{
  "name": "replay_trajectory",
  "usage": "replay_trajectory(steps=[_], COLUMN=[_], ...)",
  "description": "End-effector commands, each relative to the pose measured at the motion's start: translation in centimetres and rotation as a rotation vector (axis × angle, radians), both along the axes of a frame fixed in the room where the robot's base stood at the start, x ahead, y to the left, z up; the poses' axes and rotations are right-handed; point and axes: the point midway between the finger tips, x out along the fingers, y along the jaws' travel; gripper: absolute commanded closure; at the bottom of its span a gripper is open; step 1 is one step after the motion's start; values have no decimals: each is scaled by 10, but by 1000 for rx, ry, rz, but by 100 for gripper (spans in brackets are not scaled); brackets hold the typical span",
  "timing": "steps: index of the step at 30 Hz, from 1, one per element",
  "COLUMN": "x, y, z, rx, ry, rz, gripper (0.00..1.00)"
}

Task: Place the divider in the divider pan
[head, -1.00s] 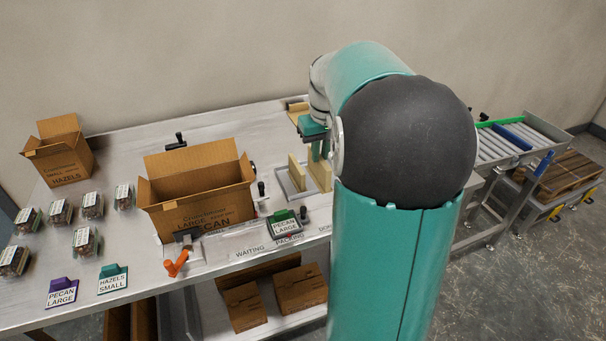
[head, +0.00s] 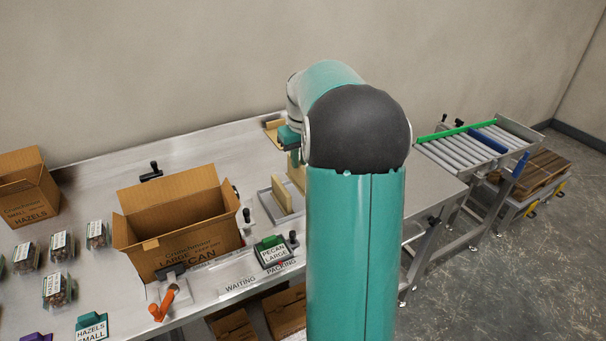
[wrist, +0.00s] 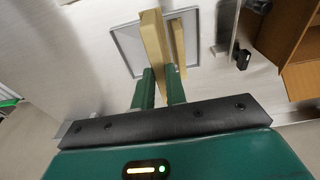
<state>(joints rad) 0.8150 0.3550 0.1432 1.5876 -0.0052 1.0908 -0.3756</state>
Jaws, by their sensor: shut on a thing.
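My gripper (wrist: 161,88) is shut on a pale wooden divider (wrist: 153,40); in the head view the gripper (head: 292,158) shows beside my arm, with the divider (head: 298,174) below it, partly hidden. The divider pan is a shallow grey tray; its rim (wrist: 122,56) shows in the wrist view, and its wall (head: 264,202) in the head view. A second wooden board (wrist: 179,47) stands in the pan, to the right of the held one. The held divider overlaps the pan in the wrist view; I cannot tell whether it touches it.
An open pecan carton (head: 180,228) stands left of the pan. A pecan label stand (head: 273,252) is in front of it. A small wooden tray (head: 272,125) lies behind. Clamshells (head: 57,288) and a hazels carton (head: 28,190) are at left. A roller conveyor (head: 470,147) is at right.

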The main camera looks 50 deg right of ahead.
Motion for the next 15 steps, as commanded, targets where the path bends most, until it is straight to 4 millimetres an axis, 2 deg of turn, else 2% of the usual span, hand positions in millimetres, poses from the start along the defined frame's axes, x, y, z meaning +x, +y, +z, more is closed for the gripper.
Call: replay_trajectory(steps=[1, 7, 10, 15], x=[5, 22, 28, 35], y=[-11, -39, -49, -57], z=[-6, -39, -53, -64], rx=[0, 2, 2, 0], ry=[0, 2, 1, 0], rz=[-4, -2, -3, -2], gripper=[100, 100, 100, 100])
